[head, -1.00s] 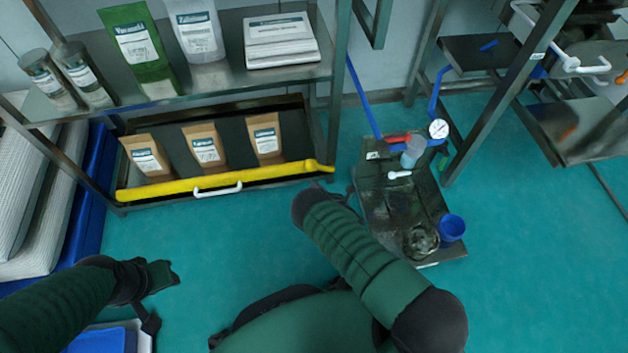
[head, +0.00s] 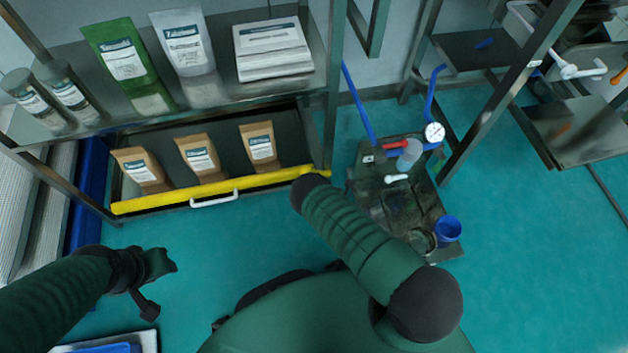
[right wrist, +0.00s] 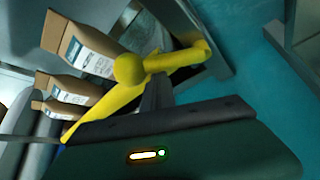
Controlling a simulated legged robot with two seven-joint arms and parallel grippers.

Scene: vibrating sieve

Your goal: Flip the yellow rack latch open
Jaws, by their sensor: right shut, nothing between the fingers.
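The yellow latch bar (head: 215,188) runs along the front of the lower rack shelf, with a white handle (head: 214,199) below it. In the right wrist view, the bar (right wrist: 97,112) has a round yellow knob (right wrist: 129,69) and a yellow arm reaching to the rack post. My right gripper (right wrist: 156,92) is shut and empty, its tip close to the yellow arm beside the knob; I cannot tell whether they touch. In the head view my own forearm hides this gripper. My left gripper (head: 160,284) hangs over the floor at lower left, away from the rack; its jaw state is unclear.
Brown pouches (head: 200,158) stand on the shelf behind the bar. The upper shelf holds bags, jars and a white box (head: 272,48). A cart with a gauge (head: 434,132) and a blue cup (head: 447,229) stands right of my right arm. The floor before the rack is clear.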

